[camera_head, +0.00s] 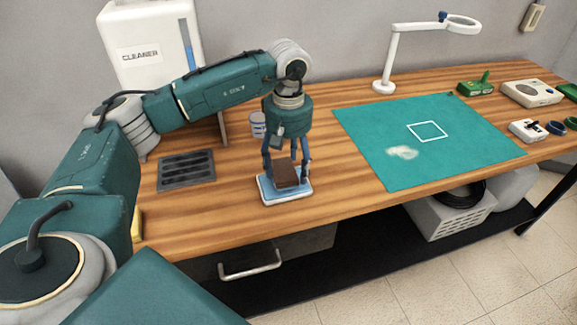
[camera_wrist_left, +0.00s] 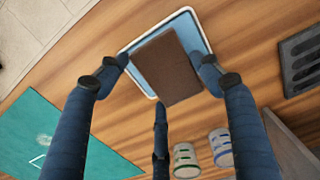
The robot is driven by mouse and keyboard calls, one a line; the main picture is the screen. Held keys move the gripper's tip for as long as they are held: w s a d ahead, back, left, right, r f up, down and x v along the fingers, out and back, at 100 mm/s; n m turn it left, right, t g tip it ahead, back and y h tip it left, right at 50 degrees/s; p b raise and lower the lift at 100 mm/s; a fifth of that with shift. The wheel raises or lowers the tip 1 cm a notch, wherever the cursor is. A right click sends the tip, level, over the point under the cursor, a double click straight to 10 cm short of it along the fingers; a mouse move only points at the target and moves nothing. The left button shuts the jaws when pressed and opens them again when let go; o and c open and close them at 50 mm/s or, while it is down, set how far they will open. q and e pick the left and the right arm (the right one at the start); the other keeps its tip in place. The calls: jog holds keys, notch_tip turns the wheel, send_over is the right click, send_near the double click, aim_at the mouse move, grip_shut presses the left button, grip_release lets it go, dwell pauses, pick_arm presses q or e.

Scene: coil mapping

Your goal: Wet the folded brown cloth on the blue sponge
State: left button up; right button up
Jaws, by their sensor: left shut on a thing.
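The folded brown cloth (camera_head: 286,174) is held between the fingers of my left gripper (camera_head: 286,168), which is shut on it and points straight down. The cloth is right at the blue sponge, which lies in a white-rimmed tray (camera_head: 285,197) on the bench. In the left wrist view, the cloth (camera_wrist_left: 167,68) covers much of the blue sponge (camera_wrist_left: 190,32), with blue showing around it. I cannot tell whether the cloth touches the sponge. My right gripper is not in view.
A dark slotted rack (camera_head: 187,170) lies left of the tray, and a small can (camera_head: 257,125) stands behind it. A green mat (camera_head: 465,145) with a white square and a pale smear lies right. A white lamp (camera_head: 393,60) stands behind. Bare wood separates tray and mat.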

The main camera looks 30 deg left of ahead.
aim_at(289, 168)
pick_arm(q)
jog(key=shift+r+p, duration=1.4)
jog(key=shift+r, duration=1.25)
jog(key=shift+f, duration=0.1)
